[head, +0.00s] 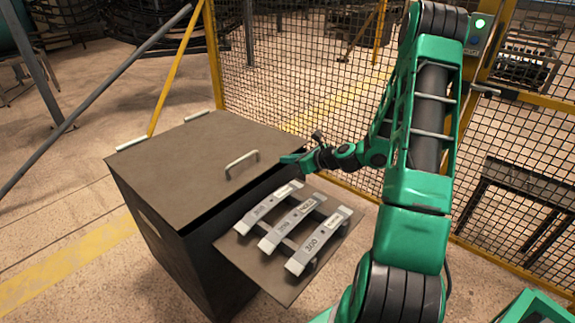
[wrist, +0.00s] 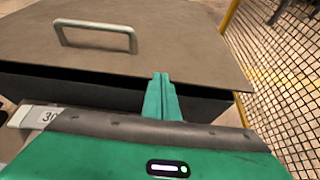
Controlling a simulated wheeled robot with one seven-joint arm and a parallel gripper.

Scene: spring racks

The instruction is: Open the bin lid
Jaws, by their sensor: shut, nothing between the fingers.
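The bin (head: 165,252) is a dark box with a flat brown lid (head: 190,150). A pale bar handle (head: 242,165) stands on the lid near its front edge; it also shows in the wrist view (wrist: 97,38). The lid lies about level over the bin, with a dark gap under its front edge. I cannot tell whether the lid is slightly raised. My green gripper (head: 287,158) is shut and empty at the lid's front edge, right of the handle. In the wrist view its fingertips (wrist: 160,76) overlap that edge; contact is unclear.
A shelf plate (head: 255,262) juts from the bin's front, carrying three grey numbered bars (head: 318,243) below my gripper. A yellow-framed mesh fence (head: 300,75) runs behind the bin. A slanted grey pole (head: 95,100) rises at the left.

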